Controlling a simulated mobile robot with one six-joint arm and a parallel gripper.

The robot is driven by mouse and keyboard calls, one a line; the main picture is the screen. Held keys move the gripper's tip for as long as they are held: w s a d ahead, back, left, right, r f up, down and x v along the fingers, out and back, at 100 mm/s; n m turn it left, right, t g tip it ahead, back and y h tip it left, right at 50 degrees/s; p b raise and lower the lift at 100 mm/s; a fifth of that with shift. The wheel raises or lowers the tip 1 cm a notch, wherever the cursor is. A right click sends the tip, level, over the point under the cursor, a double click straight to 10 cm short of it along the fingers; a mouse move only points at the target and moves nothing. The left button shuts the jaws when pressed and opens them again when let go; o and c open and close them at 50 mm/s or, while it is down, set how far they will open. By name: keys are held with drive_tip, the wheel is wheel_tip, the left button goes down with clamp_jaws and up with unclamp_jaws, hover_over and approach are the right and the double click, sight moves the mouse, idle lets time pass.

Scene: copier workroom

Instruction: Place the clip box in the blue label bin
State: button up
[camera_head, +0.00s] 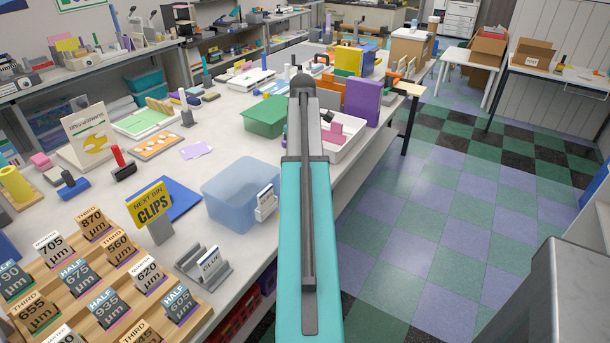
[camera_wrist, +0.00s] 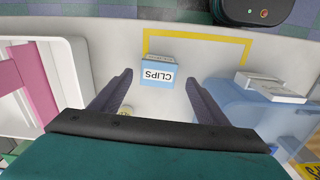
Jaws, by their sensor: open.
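In the head view my arm hides the gripper and clip box.
A yellow tape line (camera_wrist: 200,35) marks the table by the clip box. A white tray (camera_head: 350,147) with pink dividers stands beyond the bin. The table edge is close.

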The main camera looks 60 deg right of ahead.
drive_tip(key=shift+f, duration=0.1)
idle(0.3)
drive_tip(key=shift+s+d+f+p, duration=0.15)
drive_tip(key=shift+f+p, duration=0.55)
drive_tip(key=shift+f, duration=1.85)
drive_tip(key=c, duration=1.3)
drive_tip(key=shift+r, duration=0.1)
drive_tip(key=shift+r+b, duration=0.55)
drive_tip(key=shift+r, duration=1.1)
drive_tip(key=s+a+r+b, duration=0.1)
drive_tip(key=s+a+b, duration=0.1)
drive_tip(key=s+a, duration=0.7)
drive_tip(key=a, duration=0.4)
drive_tip(key=shift+r, duration=0.25)
drive_tip(key=shift+s, duration=0.1)
